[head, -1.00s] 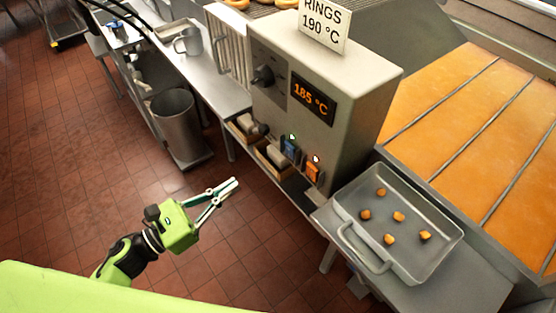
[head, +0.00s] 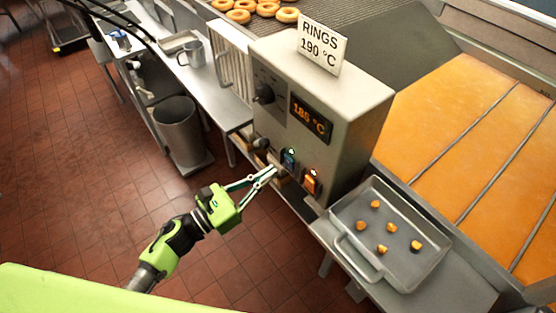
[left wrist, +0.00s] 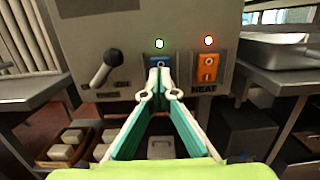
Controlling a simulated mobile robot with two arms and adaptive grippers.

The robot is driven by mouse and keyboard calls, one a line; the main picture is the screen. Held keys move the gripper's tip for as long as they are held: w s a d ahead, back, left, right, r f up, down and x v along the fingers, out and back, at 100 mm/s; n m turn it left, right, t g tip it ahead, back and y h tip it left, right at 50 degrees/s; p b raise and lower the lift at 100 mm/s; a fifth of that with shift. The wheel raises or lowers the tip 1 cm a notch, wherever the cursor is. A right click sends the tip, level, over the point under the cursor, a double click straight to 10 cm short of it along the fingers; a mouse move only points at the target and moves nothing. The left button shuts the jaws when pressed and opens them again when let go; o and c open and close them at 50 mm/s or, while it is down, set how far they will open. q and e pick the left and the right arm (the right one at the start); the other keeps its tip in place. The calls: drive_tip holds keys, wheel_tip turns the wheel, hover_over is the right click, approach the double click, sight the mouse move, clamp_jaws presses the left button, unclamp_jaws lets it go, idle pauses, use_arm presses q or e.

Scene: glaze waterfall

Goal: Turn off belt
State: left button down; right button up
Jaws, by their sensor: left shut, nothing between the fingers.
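The conveyor belt (head: 345,18) carries golden rings (head: 240,16) at the top.
A lever (left wrist: 105,68) sticks out left of the blue switch. A grey tray (head: 425,265) with several small brown pieces stands right of the box. An orange oil bath (head: 450,120) lies behind it.

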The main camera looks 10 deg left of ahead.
sight(287, 161)
use_arm(q)
drive_tip(key=p+x, duration=0.1)
drive_tip(key=x, duration=0.2)
drive_tip(key=shift+w+d, duration=0.15)
use_arm(e)
drive_tip(key=shift+r, duration=0.9)
